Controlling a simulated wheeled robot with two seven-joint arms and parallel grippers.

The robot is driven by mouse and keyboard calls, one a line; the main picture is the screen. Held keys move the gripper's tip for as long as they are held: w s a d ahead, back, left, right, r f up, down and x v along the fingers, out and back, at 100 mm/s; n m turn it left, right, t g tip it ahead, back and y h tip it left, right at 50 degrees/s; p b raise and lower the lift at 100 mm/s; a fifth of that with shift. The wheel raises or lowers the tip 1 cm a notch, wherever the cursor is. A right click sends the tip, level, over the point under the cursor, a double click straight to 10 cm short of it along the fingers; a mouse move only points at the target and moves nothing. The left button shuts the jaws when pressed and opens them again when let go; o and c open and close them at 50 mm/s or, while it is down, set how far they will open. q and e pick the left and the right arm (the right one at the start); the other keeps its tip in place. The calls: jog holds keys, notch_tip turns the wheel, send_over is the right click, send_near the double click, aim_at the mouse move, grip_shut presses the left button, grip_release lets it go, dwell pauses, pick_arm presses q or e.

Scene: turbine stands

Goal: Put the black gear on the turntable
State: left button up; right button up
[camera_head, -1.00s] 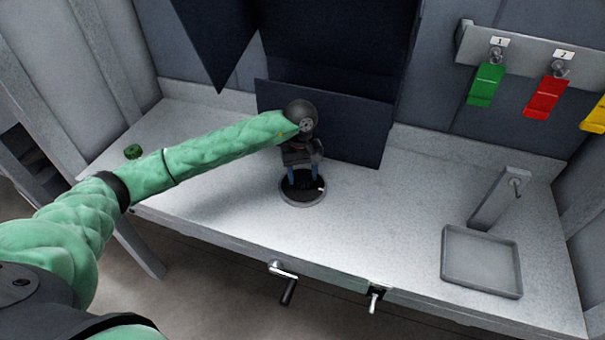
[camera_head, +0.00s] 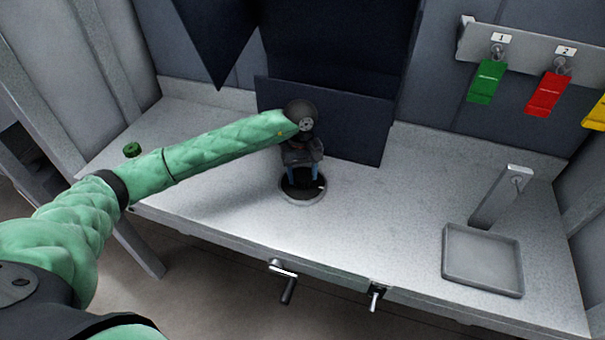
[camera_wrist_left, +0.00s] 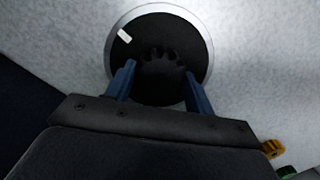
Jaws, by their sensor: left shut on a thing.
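The turntable (camera_head: 303,201) is a round black disc with a pale metal rim, set in the worktop. In the left wrist view the turntable (camera_wrist_left: 147,22) has a white mark at its upper left. My left gripper (camera_head: 302,175) is over it, pointing down, with blue fingers. The black gear (camera_wrist_left: 162,68) is between these fingers in the left wrist view, its toothed edge dark against the disc. My left gripper (camera_wrist_left: 160,71) is shut on it. I cannot tell whether the gear touches the disc. My right gripper is out of view.
A dark panel (camera_head: 352,130) stands just behind the turntable. A grey tray (camera_head: 482,262) with a post (camera_head: 500,200) is at the right. Green (camera_head: 486,82) and red (camera_head: 546,95) tags hang at back right. A small green item (camera_head: 132,150) is at left. The worktop between turntable and tray is clear.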

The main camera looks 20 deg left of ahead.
aim_at(302, 174)
pick_arm(q)
jog(key=shift+f, duration=0.1)
jog(key=o, duration=1.6)
jog(key=shift+o, duration=0.2)
jog(key=shift+w+a+r+b, duration=0.1)
jog(key=shift+w+r, duration=0.05)
jog(key=shift+r, duration=1)
jog(key=shift+w+a+r+b, duration=0.1)
jog(key=shift+r, duration=1.1)
jog(key=shift+w+a+r+b, duration=0.1)
jog(key=shift+w+r, duration=0.05)
jog(key=shift+r, duration=1)
